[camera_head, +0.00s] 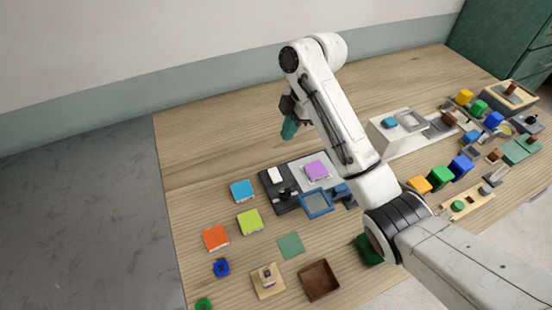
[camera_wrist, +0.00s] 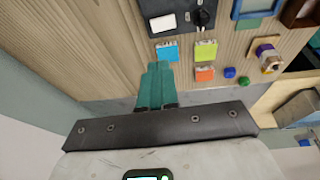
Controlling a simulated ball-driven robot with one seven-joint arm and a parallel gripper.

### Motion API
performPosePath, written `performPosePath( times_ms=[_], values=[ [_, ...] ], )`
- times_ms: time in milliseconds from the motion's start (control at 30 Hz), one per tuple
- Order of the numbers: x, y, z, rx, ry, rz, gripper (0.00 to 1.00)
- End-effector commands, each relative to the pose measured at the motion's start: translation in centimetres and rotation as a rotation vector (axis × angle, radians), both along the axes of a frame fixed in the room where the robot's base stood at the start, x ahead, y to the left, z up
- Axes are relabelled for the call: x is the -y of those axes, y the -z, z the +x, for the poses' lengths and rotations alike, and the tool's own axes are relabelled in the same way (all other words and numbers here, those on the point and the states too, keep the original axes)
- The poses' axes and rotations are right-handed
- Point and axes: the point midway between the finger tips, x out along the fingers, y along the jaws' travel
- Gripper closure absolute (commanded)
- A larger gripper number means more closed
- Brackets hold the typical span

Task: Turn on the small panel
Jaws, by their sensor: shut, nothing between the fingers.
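The small dark panel (camera_head: 273,199) lies on the wooden table near the middle of the head view. It carries a white rocker-like piece (camera_head: 275,175) and a black knob (camera_head: 286,193). In the wrist view the dark panel (camera_wrist: 178,7) is at the top, with the white piece (camera_wrist: 163,24) and the knob (camera_wrist: 202,18). My gripper (camera_head: 288,131) has teal fingers, which are together and empty. It is raised behind the panel, apart from it. The fingers also show in the wrist view (camera_wrist: 158,68), pointing towards the table.
A light board with a purple block (camera_head: 316,170) adjoins the panel. Blue (camera_head: 242,190), lime (camera_head: 249,221) and orange (camera_head: 215,237) blocks lie to the left and front. A brown tray (camera_head: 318,281) is in front. A white box (camera_head: 391,136) and several coloured cubes are right.

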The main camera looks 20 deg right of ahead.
Motion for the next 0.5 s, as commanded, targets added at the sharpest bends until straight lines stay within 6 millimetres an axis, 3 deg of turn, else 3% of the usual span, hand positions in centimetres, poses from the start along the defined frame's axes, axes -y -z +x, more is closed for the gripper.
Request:
performPosePath(
  times_ms=[167, 500],
  values=[
    [-0.4, 1.2, 0.0, -0.001, -0.001, 0.001, 1.0],
    [-1.8, 6.0, 0.3, -0.003, 0.0, 0.001, 1.0]
  ],
)
